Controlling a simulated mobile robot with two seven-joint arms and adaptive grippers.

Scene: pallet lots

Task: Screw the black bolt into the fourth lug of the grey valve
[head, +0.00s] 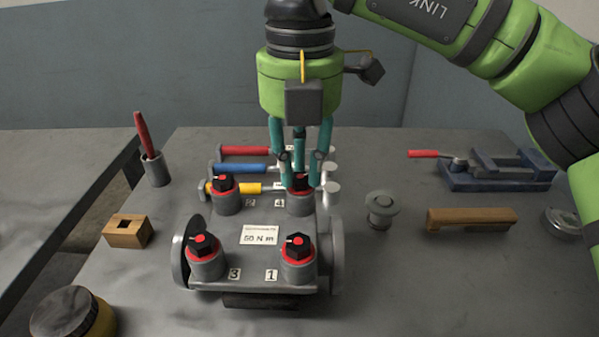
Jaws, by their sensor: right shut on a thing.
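The grey valve (218,286) lies on the bench with flanges at both sides. Its lugs carry number labels 1, 2, 3 and 4. Black bolts with red tops and red rings sit in lug 1 (298,262), lug 2 (225,197) and lug 3 (206,262). My right gripper (300,183) reaches down from above at the fourth lug (300,204), at the back right. Its teal fingers are shut on the black bolt (299,181) there, which stands upright at the lug and is partly hidden by the fingers. My left gripper is not in view.
Hammers with red, blue (240,168) and yellow handles lie behind the valve. To the right are a grey round knob (381,209), a wooden-handled brush (472,218) and a blue vise (500,172). To the left are a wooden block (128,232), a cup with a red tool (155,170) and a yellow jar (75,316).

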